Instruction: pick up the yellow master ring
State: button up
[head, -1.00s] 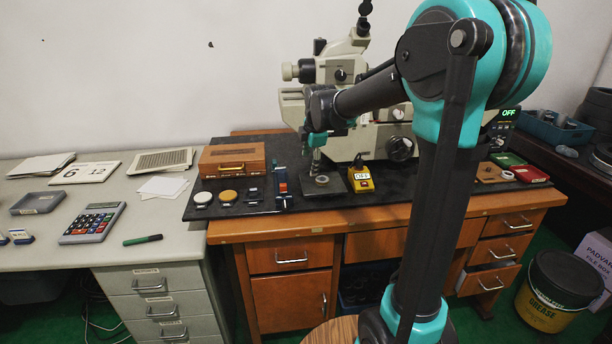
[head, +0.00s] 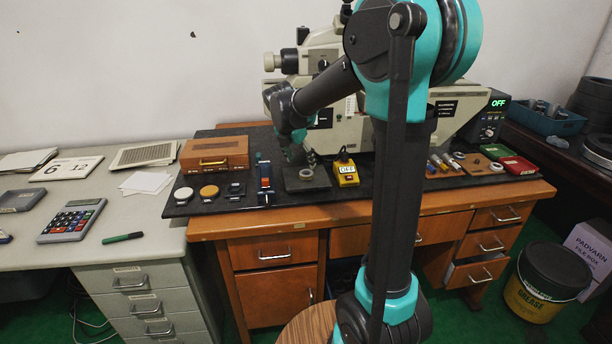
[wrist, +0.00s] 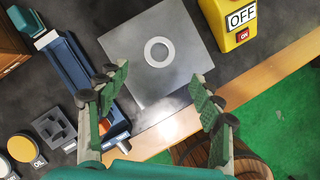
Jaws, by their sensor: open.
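I cannot make out a ring that is clearly yellow in either view. A pale grey ring (wrist: 158,51) lies flat on a square grey plate (wrist: 185,25); the ring (head: 306,173) and plate (head: 318,184) also show in the head view. My gripper (wrist: 158,85) is open and empty, its green-padded fingers spread. In the wrist view the ring appears between and beyond the fingertips, touching neither. In the head view my gripper (head: 297,157) is above the plate. Another small ring (head: 497,167) sits on a wooden board (head: 475,165) at the right; its colour is unclear.
A yellow OFF box (wrist: 230,22) stands right of the plate, a blue fixture (wrist: 75,70) left. A yellow-topped OIL pot (wrist: 22,147) and white pot (head: 183,194) stand further left. A large machine (head: 345,125) rises behind. Red and green cases (head: 518,165) lie right.

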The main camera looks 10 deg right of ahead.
aim_at(305, 170)
jog(key=shift+w+x, duration=0.15)
jog(key=shift+x, duration=1.55)
jog(key=shift+w+x, duration=0.1)
jog(key=shift+x, duration=1.55)
jog(key=shift+d+r, duration=0.1)
jog(key=shift+d, duration=0.05)
jog(key=c, duration=1.4)
jog(key=shift+o, duration=0.2)
jog(key=shift+r, duration=0.1)
